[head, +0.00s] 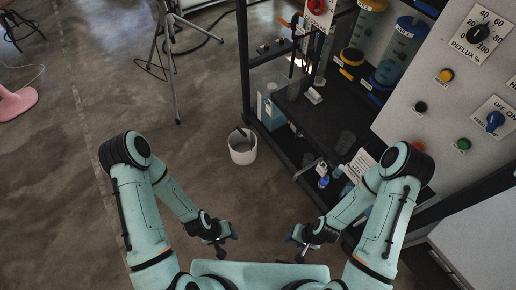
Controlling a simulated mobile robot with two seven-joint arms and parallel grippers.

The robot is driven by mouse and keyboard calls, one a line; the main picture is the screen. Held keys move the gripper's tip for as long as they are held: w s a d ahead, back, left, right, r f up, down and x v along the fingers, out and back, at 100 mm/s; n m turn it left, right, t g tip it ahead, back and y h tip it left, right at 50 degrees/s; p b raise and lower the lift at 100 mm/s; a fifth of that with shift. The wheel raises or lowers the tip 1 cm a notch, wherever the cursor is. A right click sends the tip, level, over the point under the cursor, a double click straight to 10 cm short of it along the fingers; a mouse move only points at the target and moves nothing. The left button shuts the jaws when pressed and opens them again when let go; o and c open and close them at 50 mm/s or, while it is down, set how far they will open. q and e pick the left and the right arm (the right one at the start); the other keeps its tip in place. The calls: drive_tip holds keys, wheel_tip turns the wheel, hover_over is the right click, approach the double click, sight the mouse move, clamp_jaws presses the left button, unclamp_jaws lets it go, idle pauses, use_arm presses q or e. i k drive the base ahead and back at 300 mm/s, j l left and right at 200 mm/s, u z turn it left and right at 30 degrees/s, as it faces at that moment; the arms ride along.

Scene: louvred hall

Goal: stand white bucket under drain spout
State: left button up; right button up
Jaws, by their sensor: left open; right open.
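The white bucket (242,151) stands upright on the floor, in front of the black rack, near the middle of the head view. A dark handle or object shows at its rim. My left gripper (226,241) is open and empty, below the bucket in the picture and apart from it. My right gripper (298,246) is open and empty, below and to the right of the bucket, near the rack's lower shelf. I cannot make out the drain spout for certain among the small parts on the rack.
The black rack (340,110) holds clear columns (398,50), bottles and a beaker. A control panel (455,90) with knobs is at the right. A tripod (170,50) stands at the back, with a cable by it. A pink object (15,103) lies far left.

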sight(243, 143)
drive_tip(key=i+j+z, duration=0.15)
drive_tip(key=z, duration=0.25)
drive_tip(key=i+j+z, duration=0.1)
drive_tip(key=z, duration=0.3)
drive_tip(key=i+j+z, duration=0.1)
drive_tip(key=j+z, duration=0.3)
drive_tip(key=i+j+z, duration=0.2)
drive_tip(key=j, duration=0.25)
drive_tip(key=j+z, duration=0.2)
drive_tip(key=j, duration=0.25)
drive_tip(key=i+j, duration=0.1)
drive_tip(key=j, duration=0.9)
drive_tip(key=i+z, duration=0.05)
drive_tip(key=i, duration=0.05)
